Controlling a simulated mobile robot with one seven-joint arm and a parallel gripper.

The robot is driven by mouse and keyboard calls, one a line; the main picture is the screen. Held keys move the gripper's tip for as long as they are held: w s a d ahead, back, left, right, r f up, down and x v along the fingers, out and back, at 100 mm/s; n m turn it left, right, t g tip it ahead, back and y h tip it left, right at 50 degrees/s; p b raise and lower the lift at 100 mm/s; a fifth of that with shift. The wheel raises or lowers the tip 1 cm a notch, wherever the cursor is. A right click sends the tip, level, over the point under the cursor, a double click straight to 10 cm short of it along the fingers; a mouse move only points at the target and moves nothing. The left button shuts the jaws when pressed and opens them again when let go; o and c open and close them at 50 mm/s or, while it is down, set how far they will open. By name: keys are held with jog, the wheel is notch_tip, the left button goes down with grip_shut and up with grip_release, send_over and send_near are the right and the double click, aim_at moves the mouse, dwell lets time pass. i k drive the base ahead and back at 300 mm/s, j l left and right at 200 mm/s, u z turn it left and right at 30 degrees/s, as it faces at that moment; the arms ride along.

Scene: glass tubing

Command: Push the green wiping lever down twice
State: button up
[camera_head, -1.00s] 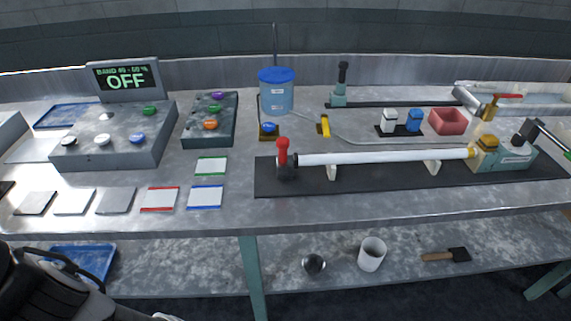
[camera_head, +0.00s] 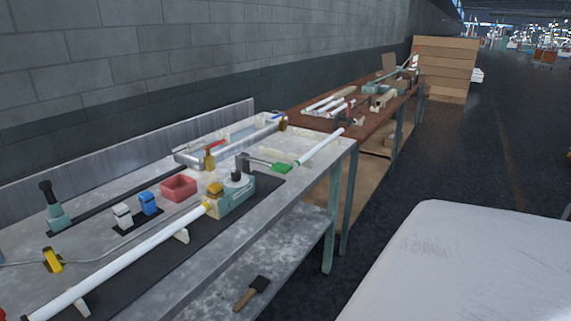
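The green wiping lever (camera_head: 281,167) is at the right end of the near bench. The housing has a yellow cap and sits at the end of a long white tube (camera_head: 130,252) over a black mat. A shorter white tube (camera_head: 320,147) extends beyond the lever past the bench edge. My gripper is not in view.
A red bin (camera_head: 178,188), white block (camera_head: 122,217) and blue block (camera_head: 148,203) stand left of the housing. A tray with a red-handled valve (camera_head: 209,156) lies behind. A brown bench (camera_head: 330,122) stands beyond. A large white surface (camera_head: 460,262) fills the lower right; dark floor lies between.

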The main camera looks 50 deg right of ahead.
aim_at(280, 167)
jog(key=z, duration=1.45)
